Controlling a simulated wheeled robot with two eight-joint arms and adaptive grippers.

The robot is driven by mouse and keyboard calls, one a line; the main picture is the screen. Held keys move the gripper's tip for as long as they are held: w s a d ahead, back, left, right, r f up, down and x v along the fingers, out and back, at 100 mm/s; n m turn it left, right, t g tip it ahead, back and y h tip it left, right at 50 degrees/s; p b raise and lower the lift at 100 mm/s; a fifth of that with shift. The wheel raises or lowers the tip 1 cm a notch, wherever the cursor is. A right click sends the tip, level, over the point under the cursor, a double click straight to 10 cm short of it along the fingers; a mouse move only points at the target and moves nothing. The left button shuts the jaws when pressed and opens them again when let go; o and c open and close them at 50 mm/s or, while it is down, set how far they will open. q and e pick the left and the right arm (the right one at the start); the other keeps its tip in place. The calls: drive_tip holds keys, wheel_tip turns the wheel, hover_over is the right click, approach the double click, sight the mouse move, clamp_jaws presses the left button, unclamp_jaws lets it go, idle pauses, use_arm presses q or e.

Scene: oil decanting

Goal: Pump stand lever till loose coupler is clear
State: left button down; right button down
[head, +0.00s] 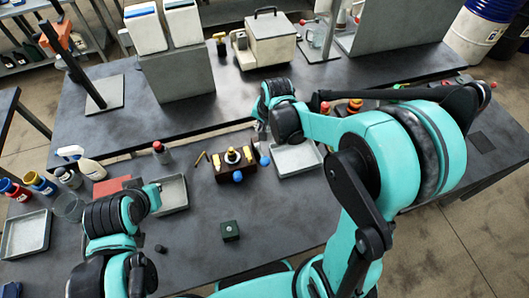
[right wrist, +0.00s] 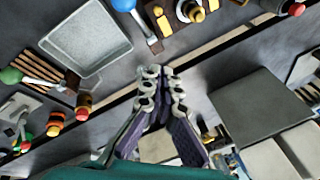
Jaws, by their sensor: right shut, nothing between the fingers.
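A dark block (head: 228,170) with brass fittings stands on the near table in the head view. Blue ball knobs (head: 238,176) sit beside it. In the right wrist view the brass fittings (right wrist: 197,15) show at the top, and a blue knob on a metal rod (right wrist: 145,28) lies just beyond my fingertips. I cannot tell which fitting is the loose coupler. My right gripper (right wrist: 155,74) is shut and empty, apart from the rod. In the head view my right wrist is over the near table's back edge, behind the block. My left arm shows at lower left, but its gripper cannot be made out.
Metal trays flank the block, one at right (head: 297,160) and one at left (head: 172,195). Bottles (head: 92,170) crowd the left. The back table holds a grey-white case (head: 271,42) and a black upright stand (head: 104,92).

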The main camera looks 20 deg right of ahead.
drive_tip(key=b, duration=0.5)
hover_over(263, 156)
wheel_tip(263, 156, down, 7)
drive_tip(key=shift+d, duration=0.1)
drive_tip(key=shift+s+f+b, duration=0.4)
drive_tip(key=shift+f, duration=0.1)
drive_tip(key=shift+f, duration=0.15)
idle(0.9)
drive_tip(key=shift+s+f+b, duration=0.2)
drive_tip(key=shift+f+b, duration=0.05)
drive_tip(key=shift+b, duration=0.15)
